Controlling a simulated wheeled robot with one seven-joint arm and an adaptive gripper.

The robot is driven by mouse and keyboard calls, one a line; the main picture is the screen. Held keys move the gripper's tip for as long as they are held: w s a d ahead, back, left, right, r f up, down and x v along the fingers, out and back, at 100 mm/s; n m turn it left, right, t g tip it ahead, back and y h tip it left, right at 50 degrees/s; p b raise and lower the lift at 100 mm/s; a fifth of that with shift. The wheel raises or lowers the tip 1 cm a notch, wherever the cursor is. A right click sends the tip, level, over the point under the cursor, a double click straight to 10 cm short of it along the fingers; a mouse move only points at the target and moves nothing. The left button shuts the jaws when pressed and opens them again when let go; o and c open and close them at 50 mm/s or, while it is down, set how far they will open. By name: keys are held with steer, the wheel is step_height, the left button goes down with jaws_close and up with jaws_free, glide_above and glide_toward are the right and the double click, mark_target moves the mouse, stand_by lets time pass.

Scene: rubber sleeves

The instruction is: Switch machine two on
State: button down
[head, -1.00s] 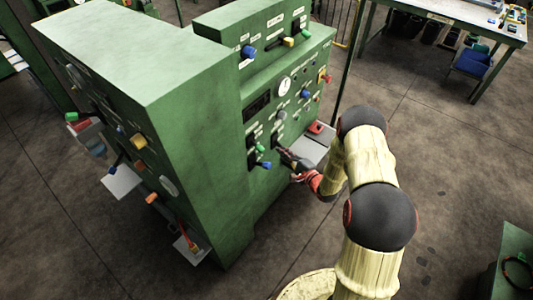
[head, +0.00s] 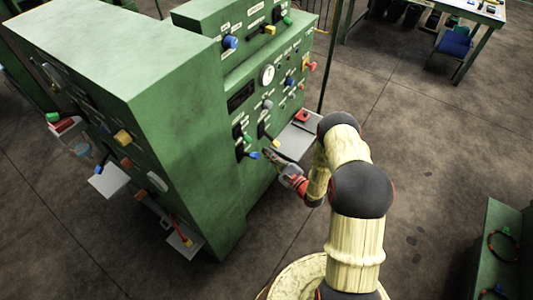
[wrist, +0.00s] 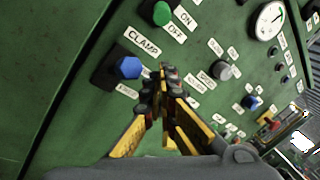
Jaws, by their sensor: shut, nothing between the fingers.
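My gripper (head: 270,153) is shut and empty, in front of the panel of the green machine (head: 165,70). In the wrist view its fingertips (wrist: 160,80) are together just right of a blue knob (wrist: 128,68) beside the label CLAMP. A green knob (wrist: 162,13) with ON and OFF labels sits above it; which label it points at I cannot tell. In the head view the green knob (head: 247,138) and the blue knob (head: 254,155) lie left of the fingertips. Contact with the panel cannot be told. No machine number is readable.
A round gauge (head: 267,75) and more knobs fill the panel. A grey shelf (head: 298,138) sticks out right of my gripper. Another panel with small shelves (head: 110,180) faces left. A workbench (head: 470,12) stands far back right. The floor (head: 410,120) between is clear.

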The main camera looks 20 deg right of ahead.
mark_target(244, 136)
steer(key=w+a+r, duration=0.3)
steer(key=w+a, duration=0.1)
steer(key=shift+w+a+r, duration=0.2)
steer(key=shift+a, duration=0.1)
steer(key=shift+r, duration=0.1)
stand_by(0.4)
